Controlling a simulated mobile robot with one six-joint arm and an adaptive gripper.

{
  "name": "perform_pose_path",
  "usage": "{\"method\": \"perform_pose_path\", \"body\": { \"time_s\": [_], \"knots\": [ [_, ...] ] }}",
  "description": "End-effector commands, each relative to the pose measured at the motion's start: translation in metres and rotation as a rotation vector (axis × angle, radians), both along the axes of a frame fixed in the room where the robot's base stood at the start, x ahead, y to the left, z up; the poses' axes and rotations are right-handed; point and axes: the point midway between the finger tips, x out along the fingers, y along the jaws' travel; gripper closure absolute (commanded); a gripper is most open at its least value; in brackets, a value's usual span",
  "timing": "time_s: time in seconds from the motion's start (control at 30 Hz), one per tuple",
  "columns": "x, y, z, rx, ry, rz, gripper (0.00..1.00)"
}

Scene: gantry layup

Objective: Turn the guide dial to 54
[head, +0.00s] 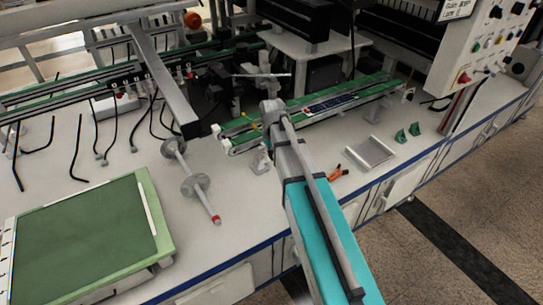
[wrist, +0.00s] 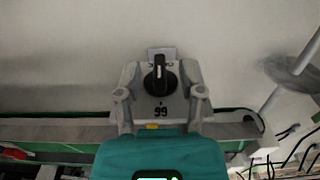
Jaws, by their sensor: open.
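The guide dial (wrist: 160,80) shows in the wrist view as a black knob with a pale pointer mark on a light grey plate. The knob stands roughly upright in the picture. Below it is a black two-digit number that reads as 66 or 99, depending on which way up it is. My gripper (wrist: 160,74) is open, its two grey fingers on the left and right of the knob with gaps between. I cannot tell how far above the plate the fingertips are. In the head view my arm reaches over the bench toward the conveyor, and the dial cannot be made out.
A green-belted conveyor (head: 345,100) runs behind my arm, with a dark panel on it. A spool rod (head: 190,180) and a green mat (head: 85,235) lie to the left. A metal tray (head: 371,152), orange-handled tool (head: 338,173) and green brackets (head: 400,136) are at right.

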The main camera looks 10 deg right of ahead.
Motion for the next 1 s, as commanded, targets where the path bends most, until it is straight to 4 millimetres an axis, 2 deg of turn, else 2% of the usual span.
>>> {"method": "perform_pose_path", "body": {
  "time_s": [0.23,0.27,0.5,0.53,0.7,1.0],
  "knots": [
    [0.0,0.0002,0.0001,0.0,0.0,0.0,0.5],
    [0.0,0.0002,0.0001,0.0,0.0,0.0,0.54],
    [0.0001,0.0003,0.0001,0.0,0.0,0.001,0.98],
    [0.0,0.0004,0.0001,0.0,0.0,0.001,1.0],
    [-0.0001,0.0051,0.0001,0.0,0.0,0.001,1.0],
    [-0.0003,0.0001,0.0,0.0,0.0,-0.001,1.0]
  ]
}}
